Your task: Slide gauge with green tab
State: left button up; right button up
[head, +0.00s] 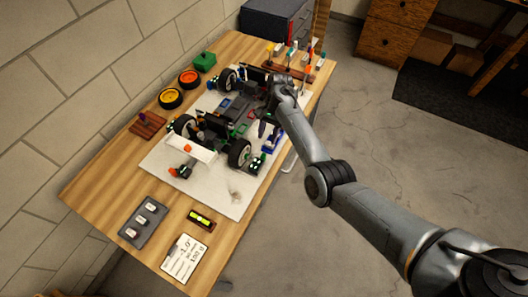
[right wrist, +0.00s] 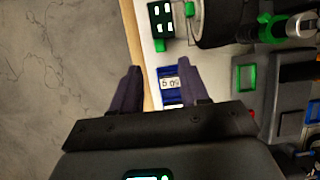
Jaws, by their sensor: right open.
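The racecar (head: 222,120) stands on a white board (head: 237,190) on the wooden table. A blue gauge (head: 274,138) with a small display lies along the board's right edge beside the car. In the right wrist view, the blue gauge (right wrist: 169,71) shows between and beyond the fingers of my right gripper (right wrist: 160,75). A black block with pale squares and a green edge (right wrist: 160,22) sits above it; I cannot tell whether this is the gauge's green tab. My right gripper (head: 269,126) is open and empty, reaching down by the car's right side. My left gripper is not in view.
A black wheel (right wrist: 213,22) and a green frame (right wrist: 246,77) are close to the right finger. A tool rack (head: 300,67) stands at the far end.

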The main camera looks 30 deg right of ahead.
aim_at(263, 155)
jog(key=x, duration=0.8)
jog(key=shift+a+f, duration=0.15)
jog(key=shift+f, duration=0.05)
jog(key=shift+c, duration=0.4)
grip_shut()
